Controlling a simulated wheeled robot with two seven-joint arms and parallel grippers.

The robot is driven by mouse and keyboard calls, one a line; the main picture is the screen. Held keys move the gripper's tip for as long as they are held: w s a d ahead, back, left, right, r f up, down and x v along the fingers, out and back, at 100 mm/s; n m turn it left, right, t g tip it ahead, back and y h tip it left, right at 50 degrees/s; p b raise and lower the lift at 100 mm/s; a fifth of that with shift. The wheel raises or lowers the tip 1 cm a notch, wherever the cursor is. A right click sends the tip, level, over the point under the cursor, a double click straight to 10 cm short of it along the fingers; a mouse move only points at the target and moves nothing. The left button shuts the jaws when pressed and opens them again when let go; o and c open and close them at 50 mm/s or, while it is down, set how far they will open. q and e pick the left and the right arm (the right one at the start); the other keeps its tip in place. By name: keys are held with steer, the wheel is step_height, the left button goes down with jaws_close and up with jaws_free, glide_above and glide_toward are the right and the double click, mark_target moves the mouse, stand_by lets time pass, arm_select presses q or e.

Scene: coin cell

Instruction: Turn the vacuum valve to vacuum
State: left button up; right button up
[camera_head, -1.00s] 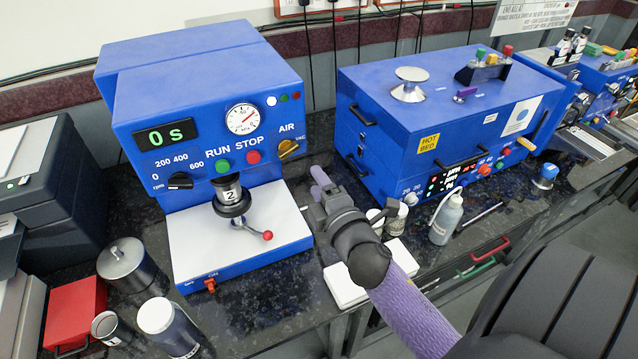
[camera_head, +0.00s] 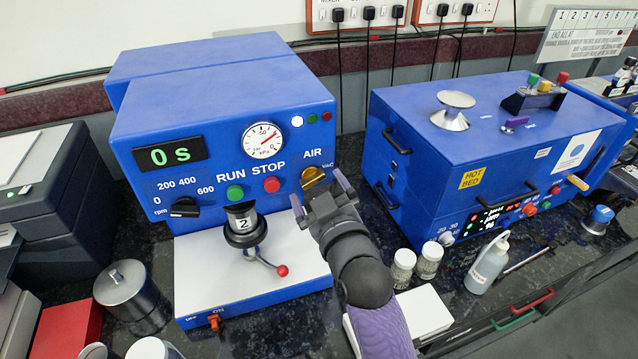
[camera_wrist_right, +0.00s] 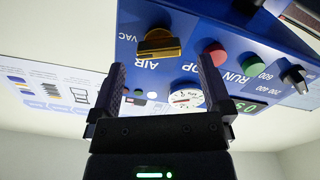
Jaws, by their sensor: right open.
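The vacuum valve is a yellow-gold knob (camera_head: 314,178) on the front of the blue mixer, between the AIR and VAC labels. It also shows in the right wrist view (camera_wrist_right: 158,45), upside down, beyond the fingertips. I cannot tell exactly which label its bar points to. My right gripper (camera_head: 320,193) is open and empty, just in front of and slightly below the knob. In the right wrist view its two fingers (camera_wrist_right: 163,78) are spread wide, with the knob ahead of the gap. No contact is visible. My left gripper is not in view.
The mixer panel has a green button (camera_head: 235,192), a red button (camera_head: 271,184) and a gauge (camera_head: 263,140) left of the valve. A red-tipped lever (camera_head: 282,270) stands below. The blue hot-bed box (camera_head: 420,175) stands close on the right, with white-lidded jars (camera_head: 430,258) in front.

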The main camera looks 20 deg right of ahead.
mark_target(312, 178)
steer(key=shift+w, duration=1.05)
